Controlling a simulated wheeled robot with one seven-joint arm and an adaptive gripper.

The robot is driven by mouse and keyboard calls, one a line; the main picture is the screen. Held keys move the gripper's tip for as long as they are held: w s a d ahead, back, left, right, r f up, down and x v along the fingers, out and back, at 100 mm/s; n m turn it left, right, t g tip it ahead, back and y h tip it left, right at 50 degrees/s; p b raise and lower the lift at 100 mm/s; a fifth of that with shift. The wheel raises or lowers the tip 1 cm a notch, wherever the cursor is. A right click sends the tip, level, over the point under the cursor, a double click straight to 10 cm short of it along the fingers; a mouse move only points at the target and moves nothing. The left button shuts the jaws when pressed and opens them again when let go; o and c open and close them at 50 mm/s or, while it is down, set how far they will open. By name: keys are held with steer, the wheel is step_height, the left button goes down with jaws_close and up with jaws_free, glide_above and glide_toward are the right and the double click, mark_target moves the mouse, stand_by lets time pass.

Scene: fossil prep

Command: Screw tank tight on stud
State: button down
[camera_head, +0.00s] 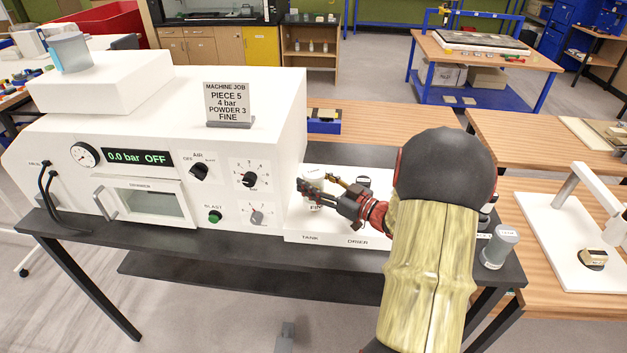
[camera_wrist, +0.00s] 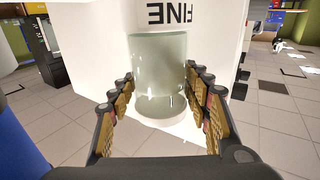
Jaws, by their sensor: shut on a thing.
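The tank is a pale, translucent jar (camera_wrist: 158,62) standing between my gripper's fingers in the wrist view. In the head view the small pale tank (camera_head: 312,174) is at the right side of the white machine, above the panel marked TANK. My gripper (camera_head: 322,194) reaches it from the right with its fingers on both sides. In the wrist view the gripper (camera_wrist: 160,92) is shut on the tank, one padded finger along each side. The stud is hidden, and whether the threads are engaged cannot be seen.
The white blasting machine (camera_head: 200,130) stands left of my gripper, its display reading 0.0 bar OFF. A job card (camera_head: 228,103) on top reads piece 5, 4 bar, powder 3, fine. A grey-lidded jar (camera_head: 498,247) stands at the dark table's right end.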

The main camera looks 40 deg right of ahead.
mark_target(323, 188)
steer(key=shift+f+b, duration=0.35)
steer(key=shift+f, duration=0.35)
steer(key=shift+f, duration=0.1)
stand_by(1.0)
steer(key=c, duration=0.8)
jaws_free()
steer(key=shift+s+d+p, duration=0.2)
steer(key=shift+s+p, duration=0.05)
steer(key=shift+s, duration=1.05)
steer(key=shift+s+d+p, duration=0.2)
steer(key=shift+s+p, duration=0.1)
steer(key=shift+s, duration=1.05)
steer(key=shift+s+d+p, duration=0.2)
steer(key=shift+s+p, duration=0.05)
steer(key=shift+s, duration=1.05)
steer(key=shift+r, duration=0.2)
